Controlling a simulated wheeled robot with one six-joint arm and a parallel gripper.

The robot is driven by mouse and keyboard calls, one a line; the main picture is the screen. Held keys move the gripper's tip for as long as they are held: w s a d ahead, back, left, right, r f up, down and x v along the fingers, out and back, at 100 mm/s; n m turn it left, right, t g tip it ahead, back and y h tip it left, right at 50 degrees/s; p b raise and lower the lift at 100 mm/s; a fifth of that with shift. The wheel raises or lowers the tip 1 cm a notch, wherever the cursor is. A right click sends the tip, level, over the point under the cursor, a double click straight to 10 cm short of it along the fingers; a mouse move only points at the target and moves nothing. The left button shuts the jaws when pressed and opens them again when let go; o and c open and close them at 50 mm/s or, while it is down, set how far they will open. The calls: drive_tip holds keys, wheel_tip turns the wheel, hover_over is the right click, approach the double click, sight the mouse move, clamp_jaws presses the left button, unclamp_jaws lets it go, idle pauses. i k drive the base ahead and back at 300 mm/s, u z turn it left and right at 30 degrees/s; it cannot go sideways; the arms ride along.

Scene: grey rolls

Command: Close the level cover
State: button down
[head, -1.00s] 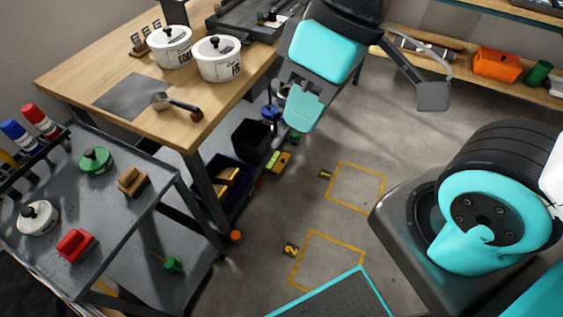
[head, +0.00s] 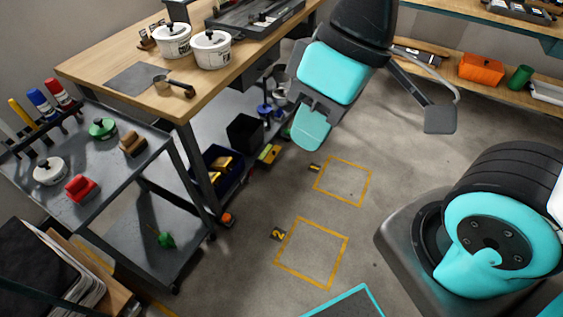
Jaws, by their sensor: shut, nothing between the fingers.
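I cannot make out for certain a level cover in the head view. Two white pots with black-knobbed lids, a left pot (head: 172,44) and a right pot (head: 211,53), stand on the wooden bench (head: 140,68), with their lids on. My gripper (head: 311,136), turquoise and dark grey, hangs over the floor to the right of the bench. It is shut and empty, and appears apart from everything around it.
A grey cart (head: 110,165) at left holds a green knob (head: 102,128), a red block (head: 81,188) and markers. A dark tray (head: 255,18) lies on the bench. A right shelf bears an orange bin (head: 481,69). Floor squares (head: 312,252) are clear.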

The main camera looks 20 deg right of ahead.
sight(269, 158)
drive_tip(key=z, duration=0.15)
drive_tip(key=i, duration=1.25)
drive_tip(key=u, duration=0.65)
